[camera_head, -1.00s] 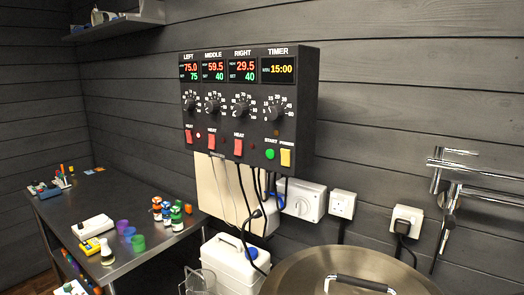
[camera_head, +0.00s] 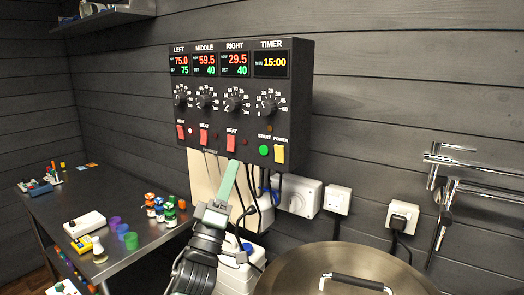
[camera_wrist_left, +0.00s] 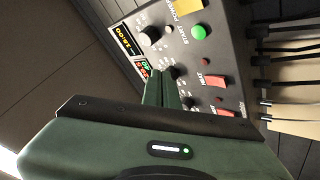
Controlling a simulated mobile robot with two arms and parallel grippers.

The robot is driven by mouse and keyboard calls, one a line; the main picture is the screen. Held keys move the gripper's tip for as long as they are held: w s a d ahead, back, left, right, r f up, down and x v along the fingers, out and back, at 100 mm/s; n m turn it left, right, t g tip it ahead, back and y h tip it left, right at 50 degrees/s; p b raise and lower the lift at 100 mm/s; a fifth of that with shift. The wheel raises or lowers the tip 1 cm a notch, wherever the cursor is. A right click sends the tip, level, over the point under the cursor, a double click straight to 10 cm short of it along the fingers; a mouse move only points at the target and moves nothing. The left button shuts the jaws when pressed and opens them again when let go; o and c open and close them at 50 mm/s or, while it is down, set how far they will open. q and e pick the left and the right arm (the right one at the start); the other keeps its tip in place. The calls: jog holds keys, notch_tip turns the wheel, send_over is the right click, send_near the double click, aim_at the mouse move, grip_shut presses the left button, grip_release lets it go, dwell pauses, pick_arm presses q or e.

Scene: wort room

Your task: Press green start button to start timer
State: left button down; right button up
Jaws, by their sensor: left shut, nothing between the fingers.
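The black control box (camera_head: 225,140) hangs on the wall, with a TIMER section at its right showing 15:00 (camera_head: 271,64). The round green start button (camera_head: 264,150) sits at its lower right, left of the yellow power switch (camera_head: 280,153). The green button also shows in the left wrist view (camera_wrist_left: 198,32). My left gripper (camera_head: 231,166) is shut and empty, its green fingers pointing up just below the box's lower edge, left of and below the start button. In the left wrist view its fingertips (camera_wrist_left: 161,72) point toward the box. My right gripper is not in view.
Cables and white sockets (camera_head: 298,198) are on the wall under the box. A large metal lid (camera_head: 300,270) with a black handle is at the lower right. A metal table (camera_head: 65,205) with small bottles and cups stands at the left. Pipes (camera_head: 450,190) stick out at the right.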

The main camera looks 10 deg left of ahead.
aim_at(264, 150)
pick_arm(q)
jog(key=shift+s+r, duration=0.1)
jog(key=shift+r, duration=0.15)
jog(key=shift+w+d+b, duration=0.5)
jog(key=shift+w+b, duration=0.3)
jog(key=shift+w, duration=0.6)
jog(key=shift+w+d+b, duration=0.55)
jog(key=shift+w+b, duration=0.2)
jog(key=shift+w, duration=0.65)
jog(key=shift+w+d+b, duration=0.5)
jog(key=shift+w+b, duration=0.3)
jog(key=shift+w, duration=0.6)
jog(key=shift+w, duration=0.1)
jog(key=shift+w+d, duration=0.15)
jog(key=shift+w, duration=0.15)
